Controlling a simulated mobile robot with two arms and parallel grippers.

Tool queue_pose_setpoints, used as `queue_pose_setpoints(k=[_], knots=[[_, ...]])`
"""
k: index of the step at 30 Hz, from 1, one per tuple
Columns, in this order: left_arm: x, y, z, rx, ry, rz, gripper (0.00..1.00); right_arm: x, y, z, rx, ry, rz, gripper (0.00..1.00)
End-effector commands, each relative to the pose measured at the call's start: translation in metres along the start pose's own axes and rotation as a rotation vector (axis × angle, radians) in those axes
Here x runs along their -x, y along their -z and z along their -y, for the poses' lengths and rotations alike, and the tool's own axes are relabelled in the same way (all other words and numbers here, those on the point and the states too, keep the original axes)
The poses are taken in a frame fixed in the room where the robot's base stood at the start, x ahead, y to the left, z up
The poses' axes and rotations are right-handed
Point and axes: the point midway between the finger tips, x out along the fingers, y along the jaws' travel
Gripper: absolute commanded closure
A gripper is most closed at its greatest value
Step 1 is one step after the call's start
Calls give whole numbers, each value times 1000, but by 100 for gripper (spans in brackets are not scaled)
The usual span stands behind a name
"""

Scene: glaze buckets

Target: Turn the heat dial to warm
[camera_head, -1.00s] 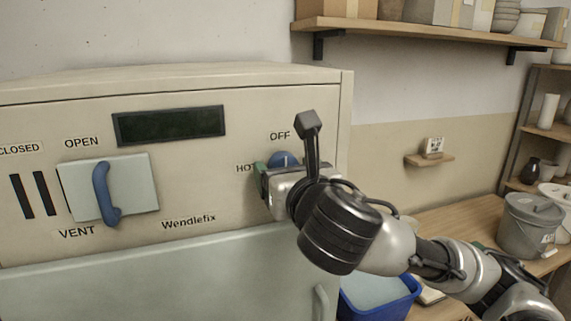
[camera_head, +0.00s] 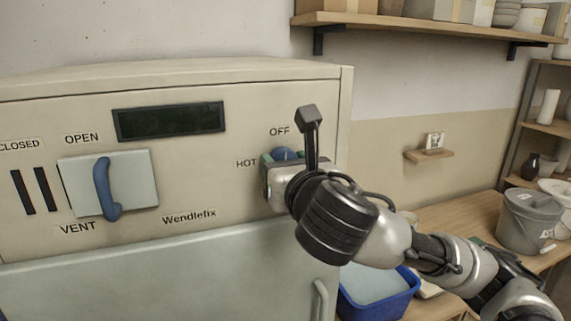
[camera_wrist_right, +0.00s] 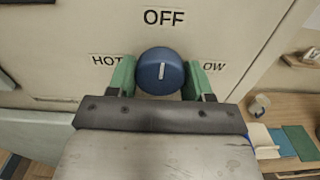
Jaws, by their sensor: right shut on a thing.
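The heat dial (camera_wrist_right: 160,71) is a round blue knob with a white pointer line on the cream kiln front. Its pointer stands nearly upright, toward the OFF label (camera_wrist_right: 165,18). The HOT label (camera_wrist_right: 106,60) is at its left, and a partly covered label ending in "OW" (camera_wrist_right: 214,66) is at its right. No warm label shows. My right gripper (camera_wrist_right: 160,80) is shut on the dial, with one green finger on each side. In the head view the dial (camera_head: 286,154) is partly hidden by my gripper. My left gripper is not in view.
A vent plate with a blue handle (camera_head: 105,190) is left of the dial, below a dark display (camera_head: 168,121). A blue tub (camera_head: 372,302) stands below my right arm. A grey bucket (camera_head: 528,222) stands on the bench at right. A wooden shelf (camera_head: 430,32) hangs above.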

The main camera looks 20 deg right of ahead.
Motion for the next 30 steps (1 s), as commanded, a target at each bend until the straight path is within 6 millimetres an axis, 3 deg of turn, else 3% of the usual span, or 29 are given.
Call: queue_pose_setpoints(k=[8,30], knots=[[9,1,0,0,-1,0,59,0,-1,0,-161,0,-2,73],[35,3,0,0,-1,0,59,0,-2,0,-859,0,-1,73]])
